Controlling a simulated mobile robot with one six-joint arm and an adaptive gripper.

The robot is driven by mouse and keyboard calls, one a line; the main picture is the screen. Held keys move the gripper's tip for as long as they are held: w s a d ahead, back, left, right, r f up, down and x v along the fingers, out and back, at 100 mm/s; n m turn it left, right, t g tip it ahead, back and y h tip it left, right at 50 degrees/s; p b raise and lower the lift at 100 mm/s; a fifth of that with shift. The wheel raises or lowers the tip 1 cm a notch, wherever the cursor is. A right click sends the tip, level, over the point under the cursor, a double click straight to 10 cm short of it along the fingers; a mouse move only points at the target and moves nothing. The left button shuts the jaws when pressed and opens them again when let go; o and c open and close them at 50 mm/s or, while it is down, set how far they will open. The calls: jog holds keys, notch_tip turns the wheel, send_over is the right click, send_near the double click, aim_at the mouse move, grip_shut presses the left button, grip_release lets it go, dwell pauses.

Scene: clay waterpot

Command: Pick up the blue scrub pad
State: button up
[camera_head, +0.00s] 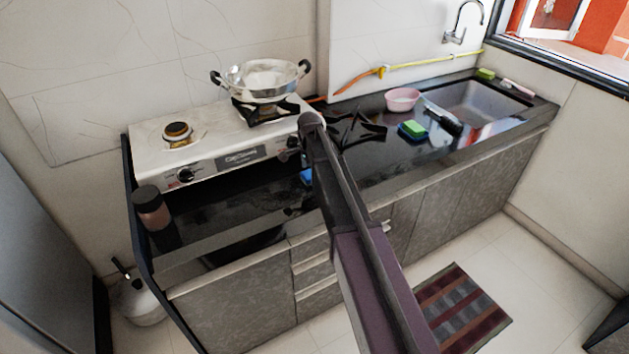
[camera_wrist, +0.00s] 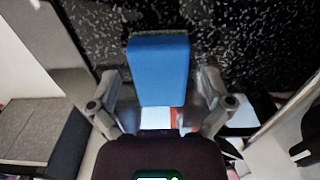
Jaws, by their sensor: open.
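The blue scrub pad (camera_wrist: 158,70) is a plain blue block in the middle of the wrist view, in front of a dark speckled surface. My gripper (camera_wrist: 160,88) is open, with one grey finger on each side of the pad and a visible gap on both sides. I cannot tell how deep the pad sits between the fingers. In the head view, a small blue patch (camera_head: 306,177) shows on the black counter (camera_head: 240,203) beside my arm, which hides the rest. My gripper cannot be made out there.
A white stove (camera_head: 215,165) with a steel pan (camera_head: 262,79) stands behind. A brown-pink jar (camera_head: 152,208) is at the left. A green-and-blue sponge (camera_head: 412,129), a pink bowl (camera_head: 402,99) and a sink (camera_head: 480,103) are at the right.

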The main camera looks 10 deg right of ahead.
jog(key=shift+f+b, duration=0.35)
jog(key=shift+f, duration=0.25)
jog(key=c, duration=0.7)
